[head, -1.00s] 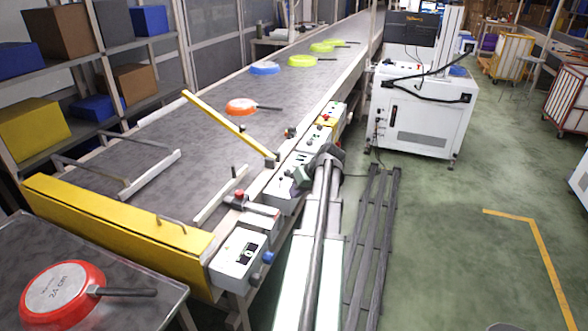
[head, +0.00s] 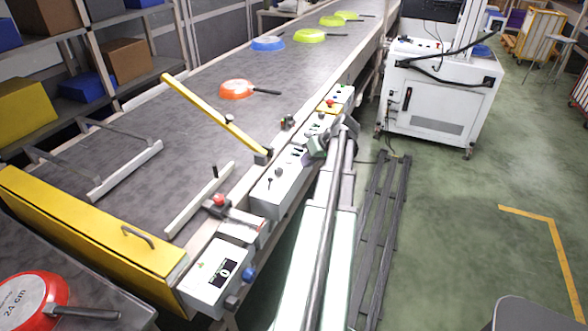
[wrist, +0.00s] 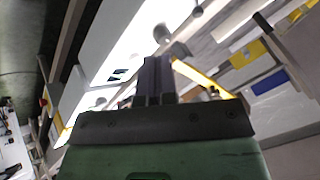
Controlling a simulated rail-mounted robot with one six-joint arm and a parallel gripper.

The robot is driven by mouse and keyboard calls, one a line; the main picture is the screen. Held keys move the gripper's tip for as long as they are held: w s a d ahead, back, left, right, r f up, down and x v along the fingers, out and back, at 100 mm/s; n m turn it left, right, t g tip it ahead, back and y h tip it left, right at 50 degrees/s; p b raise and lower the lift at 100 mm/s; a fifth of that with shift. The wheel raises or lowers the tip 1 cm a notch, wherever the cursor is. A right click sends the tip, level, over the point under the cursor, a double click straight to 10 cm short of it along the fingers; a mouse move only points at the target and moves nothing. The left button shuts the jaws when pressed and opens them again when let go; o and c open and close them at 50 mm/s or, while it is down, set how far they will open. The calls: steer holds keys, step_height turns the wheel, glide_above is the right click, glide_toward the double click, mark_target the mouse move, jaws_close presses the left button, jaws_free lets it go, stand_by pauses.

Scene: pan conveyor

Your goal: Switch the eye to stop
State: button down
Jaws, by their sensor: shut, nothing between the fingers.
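Several white control boxes run along the conveyor's right side. One box (head: 262,200) in the head view carries small dark knobs (head: 279,172). I cannot tell which knob belongs to the eye, or read any setting. My gripper (wrist: 155,72) shows in the wrist view with its dark fingers shut together and nothing between them. A pale box face lies beyond the fingertips; I cannot tell whether they touch it. In the head view my green gripper body is beside the boxes at the rail, and its fingertips are not clear.
A box with a yellow top and red button (head: 331,102) stands further along. A slanted yellow bar (head: 215,115) crosses the belt near an orange pan (head: 236,90). A yellow gate (head: 95,240) closes the near end. A white cabinet (head: 436,98) stands right, beside open floor.

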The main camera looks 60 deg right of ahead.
mark_target(270, 184)
steer(key=b+x, duration=0.7)
steer(key=x, duration=0.2)
steer(key=shift+f, duration=0.45)
steer(key=shift+w+a+r+p, duration=0.3)
steer(key=shift+w+a+r, duration=0.1)
steer(key=shift+a, duration=0.2)
steer(key=shift+w+a+r+p, duration=0.3)
steer(key=shift+w+a+r, duration=0.1)
steer(key=shift+a, duration=0.15)
steer(key=shift+w+a, duration=0.35)
steer(key=shift+a, duration=0.05)
